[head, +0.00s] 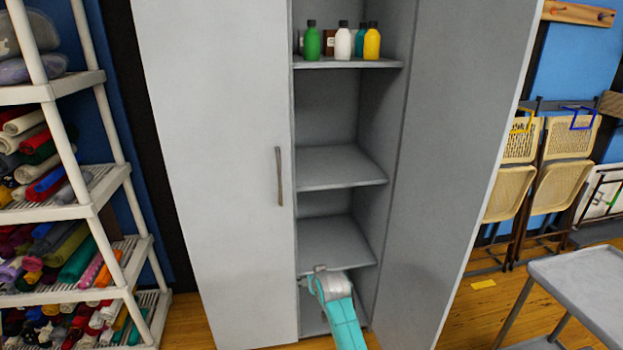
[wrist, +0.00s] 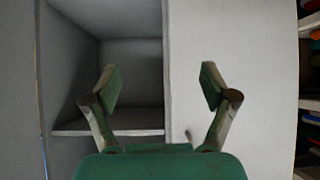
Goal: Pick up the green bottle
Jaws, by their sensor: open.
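The green bottle (head: 312,42) has a black cap and stands upright at the left end of the cabinet's top visible shelf (head: 345,64), in the head view. A white bottle (head: 343,42) and a yellow bottle (head: 372,43) stand to its right. My gripper (wrist: 157,84) is open in the wrist view, with its two fingers wide apart and nothing between them. In the head view my arm is low in front of the cabinet, far below the bottle; the fingers are hard to make out there. The wrist view does not show the green bottle.
A teal bottle (head: 361,40) is partly hidden behind the yellow one. The cabinet's closed left door (head: 215,170) and open right door (head: 455,150) flank the opening. A fabric rack (head: 75,205) stands left. A grey table (head: 590,285) is at right. The lower shelves look empty.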

